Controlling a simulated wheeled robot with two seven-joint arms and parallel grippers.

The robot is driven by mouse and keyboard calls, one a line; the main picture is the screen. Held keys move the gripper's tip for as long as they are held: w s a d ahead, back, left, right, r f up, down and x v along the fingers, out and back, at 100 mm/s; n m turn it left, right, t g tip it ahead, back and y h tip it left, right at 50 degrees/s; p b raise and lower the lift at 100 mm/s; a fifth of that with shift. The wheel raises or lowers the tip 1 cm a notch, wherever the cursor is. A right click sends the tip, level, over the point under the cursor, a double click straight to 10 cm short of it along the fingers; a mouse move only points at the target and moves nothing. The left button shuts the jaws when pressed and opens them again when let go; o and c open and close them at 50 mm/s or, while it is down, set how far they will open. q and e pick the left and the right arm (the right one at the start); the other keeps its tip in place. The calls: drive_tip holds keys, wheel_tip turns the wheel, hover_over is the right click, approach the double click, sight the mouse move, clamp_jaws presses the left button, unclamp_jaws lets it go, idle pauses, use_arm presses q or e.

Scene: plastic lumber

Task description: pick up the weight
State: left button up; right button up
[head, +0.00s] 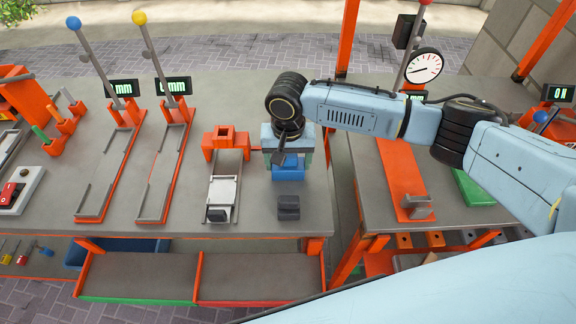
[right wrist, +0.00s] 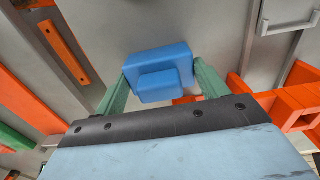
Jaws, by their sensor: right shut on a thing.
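The weight appears to be the blue stepped block (head: 288,174), under my right gripper on the grey workbench in the head view. It also shows in the right wrist view (right wrist: 160,75). My right gripper (head: 288,160) points down, and its green fingers are shut on the block's two sides. I cannot tell whether the block touches the bench or hangs just above it. A dark grey stepped block (head: 288,207) sits on the bench just in front of it. My left gripper is not in view.
An orange fixture with a metal slide (head: 222,190) stands close left of the gripper. Two long orange-edged channels (head: 110,175) lie further left. A gap separates this bench from the right bench, which holds an orange rail (head: 403,180) and green block (head: 472,188). Orange-framed trays (head: 140,276) sit below the front edge.

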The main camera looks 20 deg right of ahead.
drive_tip(key=c, duration=0.9)
drive_tip(key=shift+w+r, duration=0.1)
drive_tip(key=shift+c, duration=1.2)
drive_tip(key=shift+r, duration=0.1)
